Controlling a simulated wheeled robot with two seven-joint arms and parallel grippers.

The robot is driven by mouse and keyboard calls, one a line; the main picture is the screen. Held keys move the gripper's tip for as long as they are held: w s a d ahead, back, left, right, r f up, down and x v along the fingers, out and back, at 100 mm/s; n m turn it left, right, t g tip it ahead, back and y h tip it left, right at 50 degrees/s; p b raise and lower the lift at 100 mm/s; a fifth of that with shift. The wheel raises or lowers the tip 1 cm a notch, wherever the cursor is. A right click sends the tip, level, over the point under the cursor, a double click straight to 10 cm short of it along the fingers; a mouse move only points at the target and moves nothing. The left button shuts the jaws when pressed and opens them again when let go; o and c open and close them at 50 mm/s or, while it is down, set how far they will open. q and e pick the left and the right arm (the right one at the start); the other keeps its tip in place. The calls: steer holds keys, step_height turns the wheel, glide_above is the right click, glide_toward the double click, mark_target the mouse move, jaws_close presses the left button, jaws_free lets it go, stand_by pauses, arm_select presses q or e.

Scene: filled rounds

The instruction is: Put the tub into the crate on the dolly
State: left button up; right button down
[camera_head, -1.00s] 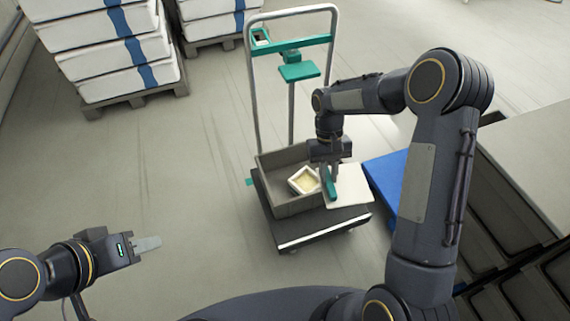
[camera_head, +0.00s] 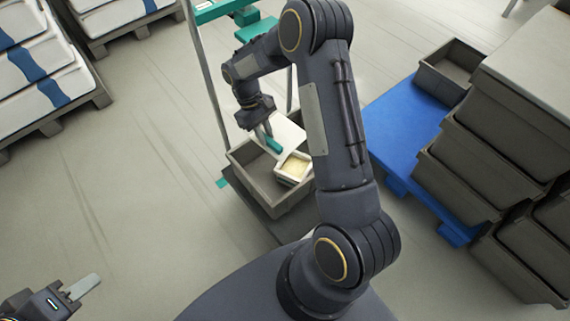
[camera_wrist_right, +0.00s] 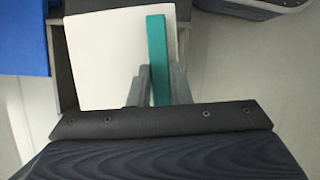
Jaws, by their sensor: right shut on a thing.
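The tub (camera_head: 295,167), small, white and square with pale yellow contents, sits inside the grey crate (camera_head: 255,183) against its right side. The crate stands on the dark dolly (camera_head: 265,228). In the right wrist view the teal bar (camera_wrist_right: 158,45) stands between the fingers (camera_wrist_right: 160,88), over the white panel (camera_wrist_right: 105,60). The tub is not seen there. My left gripper (camera_head: 84,287) is low at the left, away from everything; its opening is unclear.
A blue pallet (camera_head: 405,135) with a grey bin (camera_head: 450,68) lies right of the dolly, beside stacked grey bins (camera_head: 495,150). Pallets of white stacks (camera_head: 30,75) stand upper left. The left floor is clear.

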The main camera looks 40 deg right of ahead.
steer(key=d+f+n+b, duration=0.1)
steer(key=d+f+b, duration=0.3)
steer(key=f+b, duration=0.5)
steer(key=d+f+n+h+b, duration=0.1)
steer(key=d+f+b, duration=0.3)
steer(key=f+b, duration=0.6)
step_height(320, 180, down, 8)
steer(key=shift+w+d+r+n, duration=0.15)
steer(key=shift+w+r+n, duration=0.05)
steer(key=shift+w+n, duration=0.25)
steer(key=shift+f, duration=0.2)
stand_by(0.5)
steer(key=c, duration=0.8)
jaws_free()
steer(key=shift+o, duration=0.2)
